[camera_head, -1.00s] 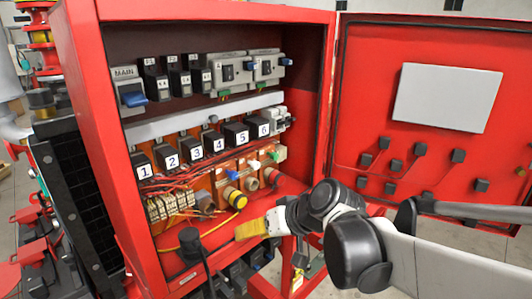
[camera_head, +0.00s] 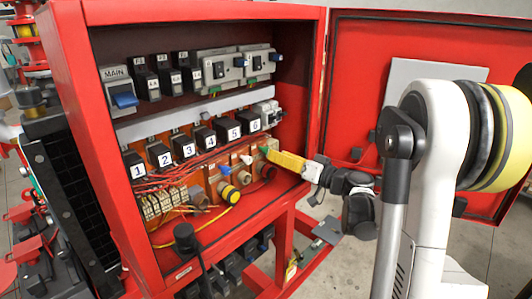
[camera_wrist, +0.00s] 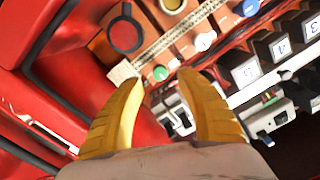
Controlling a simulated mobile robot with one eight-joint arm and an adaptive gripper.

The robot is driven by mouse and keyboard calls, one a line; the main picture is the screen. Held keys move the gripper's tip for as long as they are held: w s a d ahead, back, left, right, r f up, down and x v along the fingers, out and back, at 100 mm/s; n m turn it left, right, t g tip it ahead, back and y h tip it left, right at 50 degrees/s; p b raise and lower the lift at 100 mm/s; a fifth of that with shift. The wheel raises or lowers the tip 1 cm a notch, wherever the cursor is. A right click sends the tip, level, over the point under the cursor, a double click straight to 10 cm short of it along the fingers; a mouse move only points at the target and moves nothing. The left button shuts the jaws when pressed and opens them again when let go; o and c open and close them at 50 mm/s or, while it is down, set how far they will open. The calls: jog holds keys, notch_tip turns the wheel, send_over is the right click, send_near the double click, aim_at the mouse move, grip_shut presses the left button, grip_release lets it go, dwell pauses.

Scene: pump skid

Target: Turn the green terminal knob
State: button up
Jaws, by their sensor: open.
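The green terminal knob (camera_wrist: 160,73) is small and round in the wrist view. It sits between the tips of my gripper's two yellow fingers, a little beyond them in the picture. My gripper (camera_wrist: 158,80) is open, with one finger on each side of the knob; I cannot tell whether either touches it. In the head view my gripper (camera_head: 271,153) reaches into the red cabinet from the right. The green knob (camera_head: 264,148) shows there as a small spot of green at the fingertips, partly hidden by them.
A white knob (camera_wrist: 206,41) and a blue knob (camera_wrist: 247,8) are in the same row. Numbered black breakers (camera_head: 212,139) stand above the terminals. Red wires cross at left. The open cabinet door (camera_head: 350,110) and the cabinet's right edge are close to my arm.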

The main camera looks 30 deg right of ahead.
aim_at(267, 154)
jog(key=x, duration=0.5)
jog(key=shift+w, duration=0.1)
jog(key=shift+c, duration=0.2)
grip_shut()
